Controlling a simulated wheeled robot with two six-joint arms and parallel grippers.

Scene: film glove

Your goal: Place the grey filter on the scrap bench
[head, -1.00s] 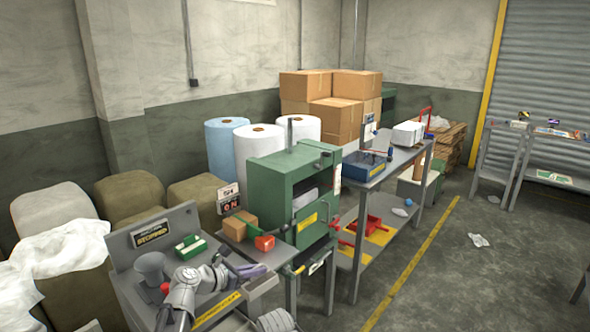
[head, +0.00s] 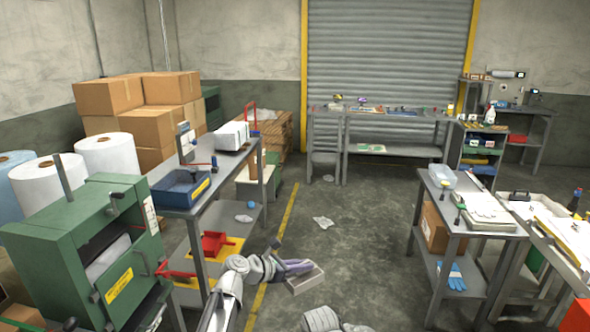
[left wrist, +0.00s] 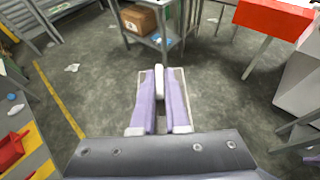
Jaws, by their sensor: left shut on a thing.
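My left gripper (head: 297,267), with purple fingers, is shut on a shallow grey box-like piece, which I take to be the grey filter (head: 307,282). It is held out over the open floor, clear of any bench. In the left wrist view the gripper's fingers (left wrist: 159,98) show close together, with a pale rim around them. I cannot tell which bench is the scrap bench, as no label for it is readable.
A bench (head: 205,193) with a blue bin (head: 180,190) stands left, beside a green machine (head: 85,250). A bench (head: 440,190) with a tray (head: 487,212) stands right. Another bench (head: 385,120) lines the shutter.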

